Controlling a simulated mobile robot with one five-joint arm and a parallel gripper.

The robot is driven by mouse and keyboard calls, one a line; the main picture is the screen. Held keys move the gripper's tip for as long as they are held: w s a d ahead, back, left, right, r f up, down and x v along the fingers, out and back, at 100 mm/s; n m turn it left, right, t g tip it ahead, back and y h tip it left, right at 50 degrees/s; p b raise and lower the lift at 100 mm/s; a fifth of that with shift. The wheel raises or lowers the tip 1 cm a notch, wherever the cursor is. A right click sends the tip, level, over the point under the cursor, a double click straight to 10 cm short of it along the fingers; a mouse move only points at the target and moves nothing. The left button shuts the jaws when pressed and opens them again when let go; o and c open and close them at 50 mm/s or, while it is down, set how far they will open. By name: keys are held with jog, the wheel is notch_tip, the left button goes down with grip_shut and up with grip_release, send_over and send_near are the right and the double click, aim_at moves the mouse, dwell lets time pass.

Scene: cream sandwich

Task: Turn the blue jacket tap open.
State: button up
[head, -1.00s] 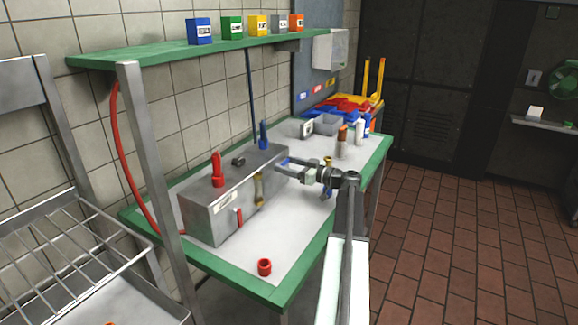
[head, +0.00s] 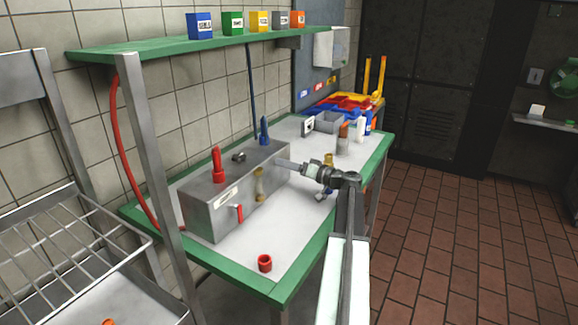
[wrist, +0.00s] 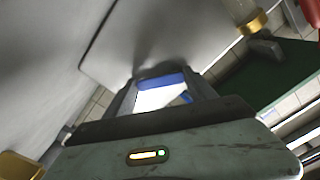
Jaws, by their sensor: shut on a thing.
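The blue jacket tap (wrist: 162,80) shows in the wrist view as a blue lever between my fingers, against the grey metal face of the machine. My gripper (wrist: 160,92) is shut on this lever. In the head view, my gripper (head: 284,163) reaches the right end of the grey metal box (head: 205,212), and its fingers hide the blue lever there. How far the lever is turned cannot be told.
A red lever (head: 240,213) and a brass fitting (head: 259,186) stick out of the box's front. Red (head: 217,168) and blue (head: 264,132) upright fittings stand on top. A red ring (head: 265,263) lies on the green-edged table (head: 230,268). Bottles (head: 361,130) stand at the back right.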

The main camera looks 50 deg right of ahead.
jog(key=m, duration=0.3)
jog(key=a+m, duration=0.1)
jog(key=m, duration=0.3)
jog(key=a+f+m+b, duration=0.1)
jog(key=m, duration=0.3)
jog(key=shift+s, duration=0.2)
dwell(0.5)
jog(key=o, duration=1.4)
jog(key=v, duration=0.7)
jog(key=shift+s+d, duration=0.1)
jog(key=shift+s, duration=0.3)
